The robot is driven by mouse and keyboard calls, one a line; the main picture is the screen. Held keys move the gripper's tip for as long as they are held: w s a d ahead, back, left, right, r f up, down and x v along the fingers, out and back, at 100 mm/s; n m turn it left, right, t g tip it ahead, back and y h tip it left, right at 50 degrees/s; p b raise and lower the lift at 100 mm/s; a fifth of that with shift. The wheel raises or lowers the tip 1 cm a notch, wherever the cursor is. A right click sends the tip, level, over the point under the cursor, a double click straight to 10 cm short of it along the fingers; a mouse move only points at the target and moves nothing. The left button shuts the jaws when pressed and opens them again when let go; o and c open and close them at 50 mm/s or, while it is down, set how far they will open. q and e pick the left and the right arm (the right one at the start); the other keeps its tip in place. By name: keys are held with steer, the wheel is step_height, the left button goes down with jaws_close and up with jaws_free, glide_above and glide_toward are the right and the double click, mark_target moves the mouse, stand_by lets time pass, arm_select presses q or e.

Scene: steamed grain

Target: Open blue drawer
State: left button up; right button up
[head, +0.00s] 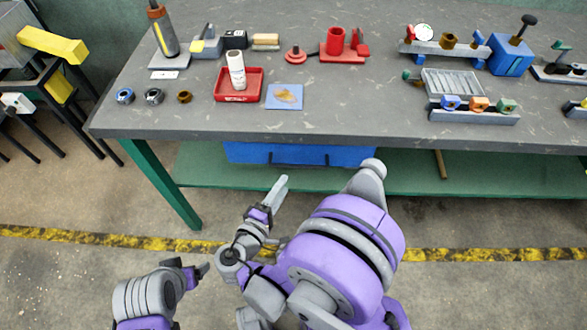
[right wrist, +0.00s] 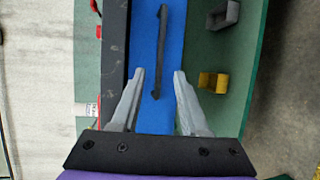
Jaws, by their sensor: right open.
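The blue drawer (head: 240,153) hangs under the grey worktop, its front closed as far as I can see. Its dark bar handle (head: 285,160) runs along the front. In the right wrist view the drawer front (right wrist: 176,30) is turned upright, with the black handle (right wrist: 161,50) along it. My right gripper (head: 277,190) is in front of the drawer, below the worktop edge. Its fingers (right wrist: 159,74) are spread apart and empty. The handle's lower end shows between them; contact is not clear. My left gripper (head: 200,270) is at the lower left, its jaws unclear.
The worktop (head: 200,120) carries a red tray (head: 224,97), a blue card (head: 299,103) and several tools. Below is a green shelf (head: 440,180), with a yellow part (right wrist: 213,82) and a grey part (right wrist: 222,15) beside the drawer. A green table leg (head: 163,185) stands left.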

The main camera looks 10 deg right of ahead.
mark_target(297, 165)
steer(key=x, duration=1)
jaws_close()
stand_by(1.2)
